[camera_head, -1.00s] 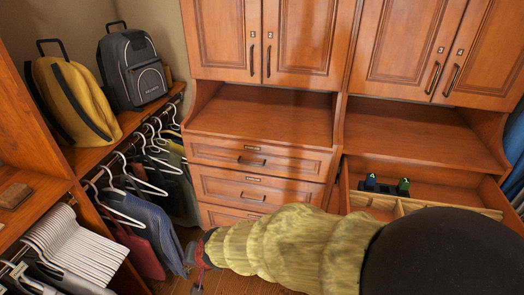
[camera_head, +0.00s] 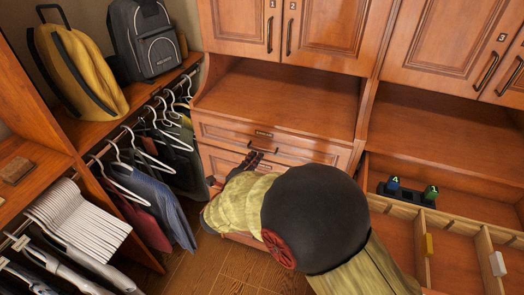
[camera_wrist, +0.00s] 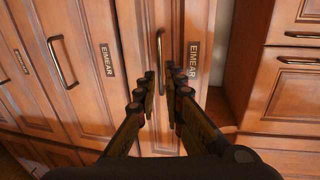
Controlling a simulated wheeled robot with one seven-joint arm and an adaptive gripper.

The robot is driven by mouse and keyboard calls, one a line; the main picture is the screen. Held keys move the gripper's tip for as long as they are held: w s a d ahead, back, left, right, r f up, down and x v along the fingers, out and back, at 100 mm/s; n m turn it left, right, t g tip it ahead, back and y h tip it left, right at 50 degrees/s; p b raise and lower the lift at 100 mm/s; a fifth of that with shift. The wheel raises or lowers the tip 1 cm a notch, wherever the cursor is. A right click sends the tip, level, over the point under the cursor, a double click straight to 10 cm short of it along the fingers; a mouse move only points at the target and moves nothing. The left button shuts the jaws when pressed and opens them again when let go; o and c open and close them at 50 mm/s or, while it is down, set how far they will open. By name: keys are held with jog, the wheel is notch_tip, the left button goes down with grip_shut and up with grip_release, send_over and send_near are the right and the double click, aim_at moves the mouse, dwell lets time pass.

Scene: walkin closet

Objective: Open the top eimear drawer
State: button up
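The top eimear drawer (camera_head: 320,152) is the uppermost of the left stack in the head view and looks shut. Its label sits above a dark bar handle (camera_head: 263,150). In the wrist view, which looks turned sideways, this drawer's front carries an upright handle (camera_wrist: 160,50) beside an EIMEAR label (camera_wrist: 192,60). My gripper (camera_wrist: 160,80) has its dark fingers apart, with the handle's near end showing between their tips. Nothing is held, and contact cannot be told. In the head view the gripper (camera_head: 250,163) is just below the handle, partly behind my arm.
An open divided drawer (camera_head: 462,212) sticks out on the right, with a holder of bottles (camera_head: 415,191) in it. Hanging clothes (camera_head: 150,200) are on the left. An empty shelf (camera_head: 280,95) lies above the drawer stack.

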jog(key=b+x, duration=0.1)
jog(key=x, duration=0.5)
jog(key=shift+w+f, duration=0.1)
jog(key=shift+w, duration=0.1)
grip_shut()
dwell(0.6)
